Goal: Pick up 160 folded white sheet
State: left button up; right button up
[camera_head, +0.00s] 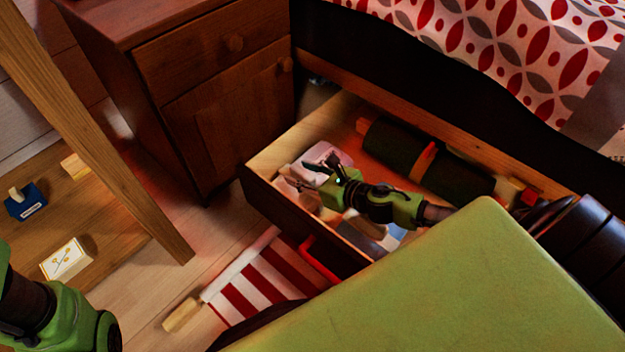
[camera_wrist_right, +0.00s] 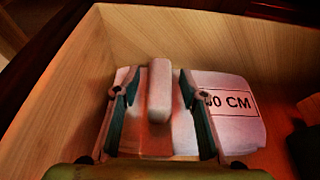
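A folded white sheet (camera_head: 328,152) lies in the open drawer, near its left end. In the right wrist view the white sheet (camera_wrist_right: 238,128) has a boxed label ending in "0 CM"; a finger hides the label's start. A pale raised grip (camera_wrist_right: 159,88) stands up from its middle. My right gripper (camera_head: 302,174) is inside the drawer over the sheet. In the right wrist view my right gripper (camera_wrist_right: 153,92) is open, one finger on each side of the raised grip, with gaps on both sides. My left arm shows at lower left; its gripper is out of view.
The wooden drawer (camera_head: 292,212) also holds a dark green roll (camera_head: 385,145) with an orange band. A wooden cabinet (camera_head: 215,105) stands to the left, and the bed above. A red-and-white striped cloth (camera_head: 262,280) lies on the floor in front.

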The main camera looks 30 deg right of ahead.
jog(key=shift+c, duration=0.4)
grip_shut()
jog(key=shift+r, duration=0.1)
jog(key=shift+r, duration=0.1)
